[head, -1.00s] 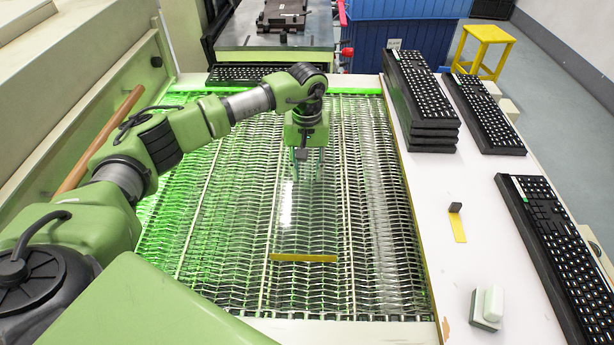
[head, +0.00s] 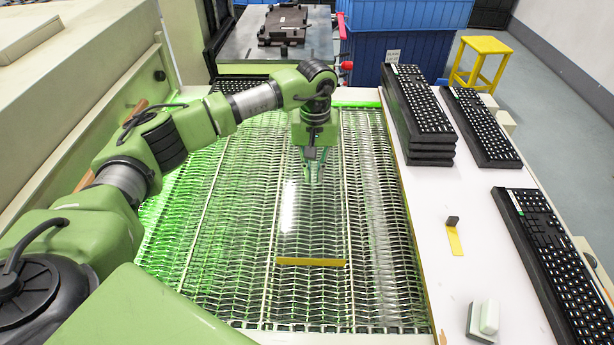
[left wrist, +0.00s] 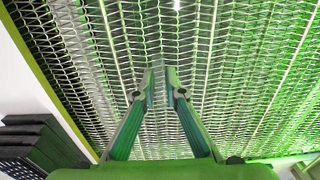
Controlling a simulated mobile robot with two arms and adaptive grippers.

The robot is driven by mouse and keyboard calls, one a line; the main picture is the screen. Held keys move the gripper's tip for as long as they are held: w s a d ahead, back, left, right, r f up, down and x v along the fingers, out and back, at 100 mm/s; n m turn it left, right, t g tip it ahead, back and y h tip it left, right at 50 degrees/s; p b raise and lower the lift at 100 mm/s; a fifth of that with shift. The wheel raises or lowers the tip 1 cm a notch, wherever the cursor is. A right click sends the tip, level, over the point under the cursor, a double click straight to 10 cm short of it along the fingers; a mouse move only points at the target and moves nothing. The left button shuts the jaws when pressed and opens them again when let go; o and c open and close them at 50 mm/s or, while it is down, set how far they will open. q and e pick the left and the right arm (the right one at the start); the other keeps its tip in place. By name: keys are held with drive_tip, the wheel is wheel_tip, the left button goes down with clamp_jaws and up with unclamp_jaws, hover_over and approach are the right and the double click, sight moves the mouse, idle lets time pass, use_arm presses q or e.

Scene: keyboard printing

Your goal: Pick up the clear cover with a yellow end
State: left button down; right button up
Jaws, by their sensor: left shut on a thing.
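The clear cover (head: 302,225) lies over the wire-mesh conveyor in the head view, its yellow end (head: 311,262) facing me. My left gripper (head: 315,175) reaches down at the cover's far end, opposite the yellow end, and is shut on the cover. In the left wrist view the two fingers of my left gripper (left wrist: 161,80) lean together with their tips close. The cover is nearly invisible there against the mesh, and its exact height above the belt is hard to tell. My right gripper is not in view.
A white side table (head: 425,230) at the right carries a stack of black keyboards (head: 420,110), more keyboards, a small yellow-and-black piece (head: 454,238) and a white-and-green block (head: 487,318). The wire mesh (head: 375,220) around the cover is clear.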

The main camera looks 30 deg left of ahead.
sight(328, 183)
use_arm(q)
drive_tip(key=d+r, duration=0.1)
drive_tip(key=d+r+p, duration=0.1)
drive_tip(key=r, duration=0.1)
drive_tip(key=w+d+r, duration=0.1)
drive_tip(key=shift+d+r+p, duration=0.25)
drive_tip(key=shift+r+p, duration=0.05)
drive_tip(key=shift+p, duration=0.05)
drive_tip(key=w+d+r, duration=0.2)
drive_tip(key=d+r, duration=0.1)
drive_tip(key=d, duration=0.5)
drive_tip(key=shift+d+r, duration=0.15)
drive_tip(key=shift+d, duration=0.15)
